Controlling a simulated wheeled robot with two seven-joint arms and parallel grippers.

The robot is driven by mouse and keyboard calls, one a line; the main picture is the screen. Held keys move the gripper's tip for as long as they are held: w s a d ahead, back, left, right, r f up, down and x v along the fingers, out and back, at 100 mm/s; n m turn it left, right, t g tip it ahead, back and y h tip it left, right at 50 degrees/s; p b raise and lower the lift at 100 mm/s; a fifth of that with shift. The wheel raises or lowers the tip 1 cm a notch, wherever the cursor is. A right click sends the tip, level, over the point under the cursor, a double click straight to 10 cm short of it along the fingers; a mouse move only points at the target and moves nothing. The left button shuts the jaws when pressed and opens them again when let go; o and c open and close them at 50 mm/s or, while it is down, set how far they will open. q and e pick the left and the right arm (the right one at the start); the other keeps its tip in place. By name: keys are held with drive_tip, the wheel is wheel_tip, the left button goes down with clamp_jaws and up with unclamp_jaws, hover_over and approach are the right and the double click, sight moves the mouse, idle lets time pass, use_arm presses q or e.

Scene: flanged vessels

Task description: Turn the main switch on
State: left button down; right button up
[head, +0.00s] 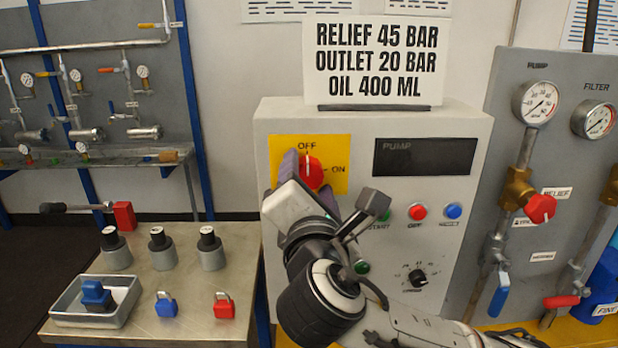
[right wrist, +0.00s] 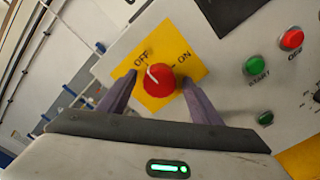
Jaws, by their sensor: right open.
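The main switch is a red knob (head: 312,172) on a yellow plate (head: 338,183) at the upper left of the grey pump panel. OFF is printed above the knob and ON to its right. In the right wrist view the knob (right wrist: 160,78) has a white mark that points toward OFF. My right gripper (head: 312,178) is at the plate with its fingers open, one on each side of the knob. The right wrist view shows gaps between the fingers (right wrist: 158,92) and the knob. My left gripper is not in view.
Start, off and reset buttons (head: 417,212) and a black selector (head: 417,278) sit on the panel beside my right arm. Gauges and valves (head: 540,208) are at the right. A metal table (head: 190,260) at the left holds weights, padlocks and a tray (head: 125,310).

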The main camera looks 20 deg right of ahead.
drive_tip(key=c, duration=1.1)
drive_tip(key=shift+o, duration=0.2)
drive_tip(key=shift+m, duration=0.4)
drive_tip(key=m, duration=0.3)
drive_tip(key=shift+f+m, duration=0.1)
drive_tip(key=shift+m, duration=0.3)
drive_tip(key=m, duration=0.4)
drive_tip(key=shift+f+m, duration=0.1)
drive_tip(key=shift+m, duration=0.2)
drive_tip(key=m, duration=0.4)
drive_tip(key=m+b, duration=0.1)
drive_tip(key=m, duration=0.3)
drive_tip(key=shift+m, duration=0.3)
